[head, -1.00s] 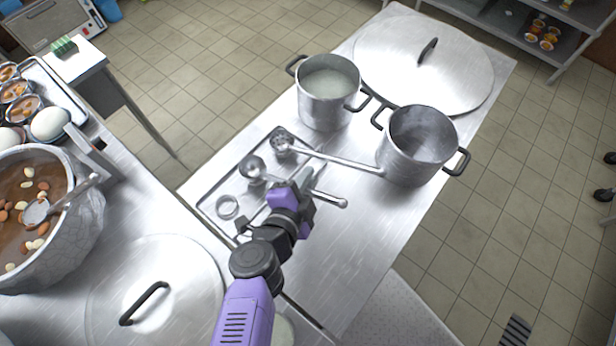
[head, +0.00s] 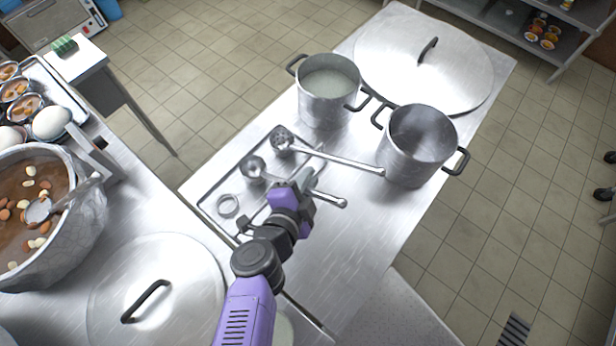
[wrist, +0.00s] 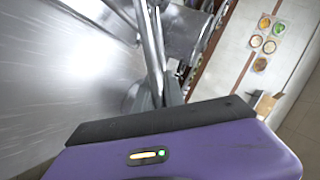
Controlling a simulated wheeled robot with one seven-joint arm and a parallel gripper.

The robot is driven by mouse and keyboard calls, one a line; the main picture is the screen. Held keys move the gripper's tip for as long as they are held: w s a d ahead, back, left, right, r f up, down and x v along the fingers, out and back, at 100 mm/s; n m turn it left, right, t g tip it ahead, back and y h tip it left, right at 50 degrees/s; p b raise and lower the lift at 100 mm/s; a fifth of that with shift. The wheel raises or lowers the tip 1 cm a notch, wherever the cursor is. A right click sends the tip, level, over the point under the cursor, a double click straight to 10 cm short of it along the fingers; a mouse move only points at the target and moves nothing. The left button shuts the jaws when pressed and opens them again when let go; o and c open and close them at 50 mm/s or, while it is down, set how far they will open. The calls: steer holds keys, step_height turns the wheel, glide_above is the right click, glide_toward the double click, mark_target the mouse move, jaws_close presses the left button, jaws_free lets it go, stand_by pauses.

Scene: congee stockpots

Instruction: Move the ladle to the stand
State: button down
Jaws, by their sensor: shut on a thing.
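The steel ladle (head: 327,198) lies at a slant, its bowl at the upper left over the tray and its handle end to the right. My gripper (head: 304,181) is shut on the ladle's handle, partly hiding it. In the wrist view, metal handles (wrist: 152,50) run up from between my fingers (wrist: 153,97). A shallow metal tray or rack (head: 206,207) lies under the ladle's bowl; I cannot tell if this is the stand. A perforated skimmer (head: 345,162) lies beside the ladle, its handle reaching the right pot. Whether the ladle touches the tray is unclear.
A pot of pale congee (head: 328,105) and another stockpot (head: 414,150) stand beyond my gripper. A large lid (head: 465,70) lies behind them. A metal ring or cup (head: 228,206) sits on the tray. Left are another lid (head: 185,300) and a big brown-filled pot (head: 60,245). The front right counter is clear.

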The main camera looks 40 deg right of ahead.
steer(key=shift+f, duration=0.1)
steer(key=c, duration=1.3)
jaws_free()
steer(key=shift+c, duration=0.2)
steer(key=b+v, duration=0.1)
steer(key=v, duration=0.6)
steer(key=shift+s+a+b, duration=0.15)
steer(key=shift+a+b, duration=0.2)
steer(key=shift+b, duration=0.05)
